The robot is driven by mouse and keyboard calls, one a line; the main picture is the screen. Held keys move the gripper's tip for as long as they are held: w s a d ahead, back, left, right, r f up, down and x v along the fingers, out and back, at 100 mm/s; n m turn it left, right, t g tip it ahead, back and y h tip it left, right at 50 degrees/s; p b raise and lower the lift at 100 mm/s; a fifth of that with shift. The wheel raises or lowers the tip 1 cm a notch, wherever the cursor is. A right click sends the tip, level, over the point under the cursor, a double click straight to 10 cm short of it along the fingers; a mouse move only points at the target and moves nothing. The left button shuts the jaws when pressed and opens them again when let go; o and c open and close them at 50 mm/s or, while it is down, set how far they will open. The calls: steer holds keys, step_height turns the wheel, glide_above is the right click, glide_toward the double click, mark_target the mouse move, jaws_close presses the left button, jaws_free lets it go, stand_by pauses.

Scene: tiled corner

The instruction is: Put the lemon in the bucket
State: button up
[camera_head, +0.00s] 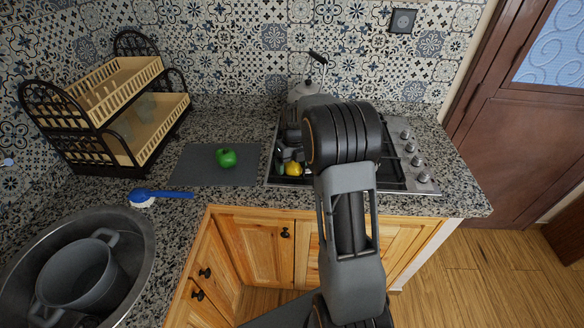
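The lemon (293,168) is a small yellow shape at the left front edge of the stove. My gripper (289,157) is right at it, with dark finger parts close beside and above it. My arm hides much of the gripper, and I cannot tell whether the fingers touch the lemon or are closed on it. The only bucket-like thing in view is a grey, two-handled container (84,278) in the round metal sink at the lower left. Its open top faces up.
A green pepper or apple (226,158) lies on a grey board (196,165). A blue brush (165,194) lies near the sink (140,240). A two-tier dish rack (147,143) stands at the back left. A kettle (304,89) is on the stove behind my arm.

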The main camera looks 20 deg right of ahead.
steer(key=shift+s+d+f, duration=0.1)
steer(key=shift+f, duration=0.15)
steer(key=c, duration=1.1)
